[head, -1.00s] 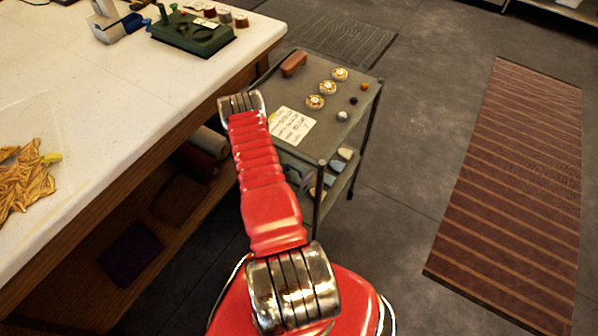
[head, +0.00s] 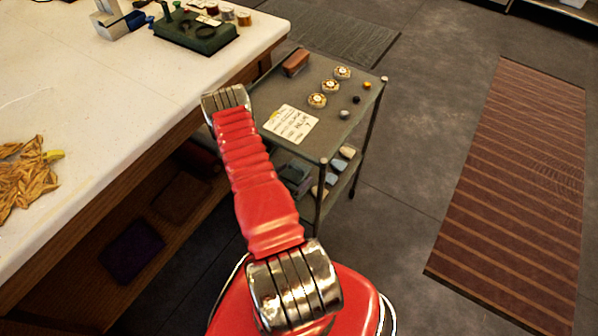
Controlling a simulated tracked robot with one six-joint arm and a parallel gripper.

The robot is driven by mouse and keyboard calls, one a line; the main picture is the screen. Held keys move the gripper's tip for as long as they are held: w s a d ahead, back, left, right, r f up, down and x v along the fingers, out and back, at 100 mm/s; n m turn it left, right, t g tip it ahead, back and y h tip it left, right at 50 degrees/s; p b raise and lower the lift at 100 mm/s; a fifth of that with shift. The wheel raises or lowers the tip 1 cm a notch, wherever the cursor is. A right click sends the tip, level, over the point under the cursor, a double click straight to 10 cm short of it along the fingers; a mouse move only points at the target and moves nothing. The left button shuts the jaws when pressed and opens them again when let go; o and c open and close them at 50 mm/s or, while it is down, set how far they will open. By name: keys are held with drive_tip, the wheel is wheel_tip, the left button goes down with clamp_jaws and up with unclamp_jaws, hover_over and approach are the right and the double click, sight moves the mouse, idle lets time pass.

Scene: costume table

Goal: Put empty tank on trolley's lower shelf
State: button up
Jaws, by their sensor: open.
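The grey trolley (head: 338,128) stands just beyond the right end of the white worktable. Part of its lower shelf (head: 318,205) shows below the top, bearing several pale blocks (head: 333,179) at the right and a greenish container-like thing (head: 294,176) at the left, partly hidden. I cannot pick out a thing that is surely the empty tank. My red arm rises from the bottom of the view to a metal joint left of the trolley's top. My gripper is not in view.
The trolley's top holds a card (head: 291,124), a brown block (head: 296,62), round discs (head: 330,86) and small balls. The worktable (head: 110,110) carries a green device (head: 195,34) and golden cloth (head: 27,178). Floor between the trolley and striped rug (head: 520,185) is clear.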

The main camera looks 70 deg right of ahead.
drive_tip(key=shift+v, duration=3.5)
